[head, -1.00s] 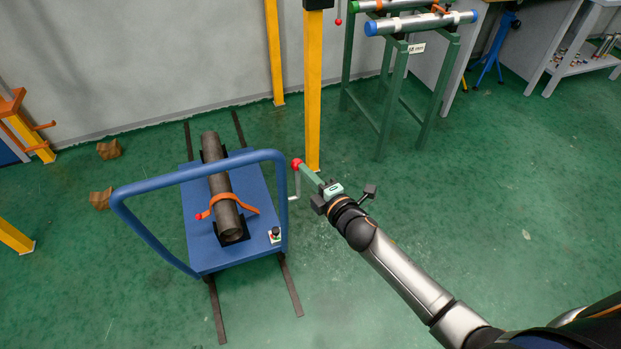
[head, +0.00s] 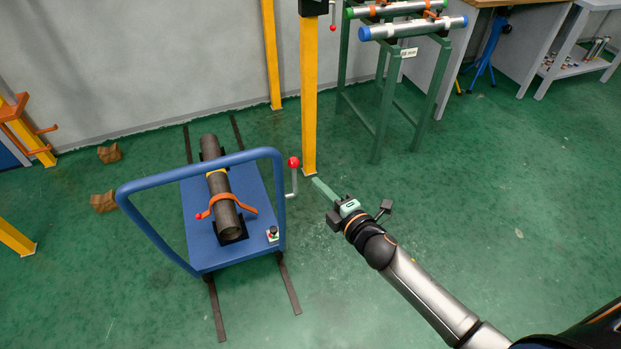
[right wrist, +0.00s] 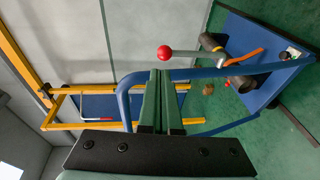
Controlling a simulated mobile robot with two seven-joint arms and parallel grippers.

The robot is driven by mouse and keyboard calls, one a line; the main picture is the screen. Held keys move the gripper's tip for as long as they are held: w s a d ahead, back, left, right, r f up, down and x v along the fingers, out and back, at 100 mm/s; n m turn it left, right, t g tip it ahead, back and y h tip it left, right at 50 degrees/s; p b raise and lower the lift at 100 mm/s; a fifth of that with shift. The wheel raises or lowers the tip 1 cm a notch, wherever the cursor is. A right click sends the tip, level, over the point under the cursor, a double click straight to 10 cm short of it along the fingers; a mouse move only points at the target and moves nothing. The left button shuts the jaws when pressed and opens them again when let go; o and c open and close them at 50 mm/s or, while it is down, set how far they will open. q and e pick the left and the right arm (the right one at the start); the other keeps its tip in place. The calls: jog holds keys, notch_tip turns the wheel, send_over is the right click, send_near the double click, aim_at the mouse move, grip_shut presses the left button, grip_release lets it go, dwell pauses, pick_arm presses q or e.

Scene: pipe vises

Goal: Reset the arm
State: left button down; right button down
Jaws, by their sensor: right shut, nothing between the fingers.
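My right gripper (head: 318,185) is shut and empty, with its green fingers pointing up and left in the head view. In the right wrist view its two fingers (right wrist: 160,80) lie side by side with nothing between them. A red ball knob (head: 294,163) on a thin grey crank stands beside the right post of the blue cart handle. The fingertips are to the right of the knob, apart from it. The knob also shows in the right wrist view (right wrist: 164,53), beyond the fingertips. My left gripper is not in view.
A blue cart (head: 262,230) carries a dark pipe (head: 225,208) with an orange strap. A yellow post (head: 309,100) stands behind my right gripper. A green stand (head: 432,90) holds pipes at the back. The green floor right of my arm is clear.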

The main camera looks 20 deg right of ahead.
jog(key=s+a+f+m+g+p, duration=0.1)
jog(key=s+f+m+g+p, duration=0.1)
jog(key=s+f+m, duration=0.3)
jog(key=s+a+f+m+g+h+p, duration=0.1)
jog(key=s+f+m+g, duration=0.3)
jog(key=s+m, duration=0.9)
jog(key=s+f, duration=0.1)
jog(key=s, duration=0.4)
jog(key=shift+s+f+g+p, duration=0.3)
jog(key=shift+s+g+p, duration=0.05)
jog(key=shift+s+g, duration=0.05)
